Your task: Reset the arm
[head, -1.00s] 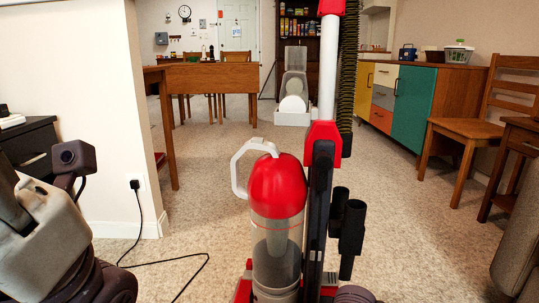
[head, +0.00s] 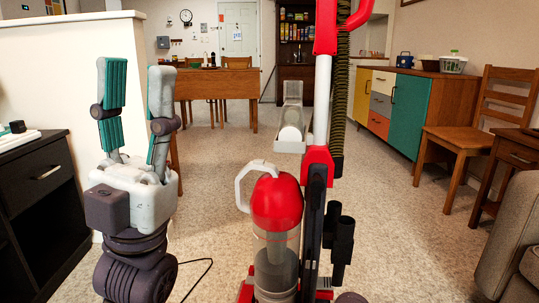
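My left gripper (head: 137,78) stands upright at the left of the head view. Its two teal-padded fingers point up and are spread apart, with nothing between them. The tips are in front of the white half wall (head: 50,50) and the wooden table behind. My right gripper is not in view. A red and grey upright vacuum cleaner (head: 277,205) stands close in the middle, to the right of my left gripper and apart from it.
A black cabinet (head: 35,175) is at the left edge. A wooden table (head: 215,85) stands behind. A clear and white object (head: 291,120) shows beyond the vacuum. A colourful sideboard (head: 409,110), a wooden chair (head: 465,140) and a grey sofa (head: 510,235) line the right.

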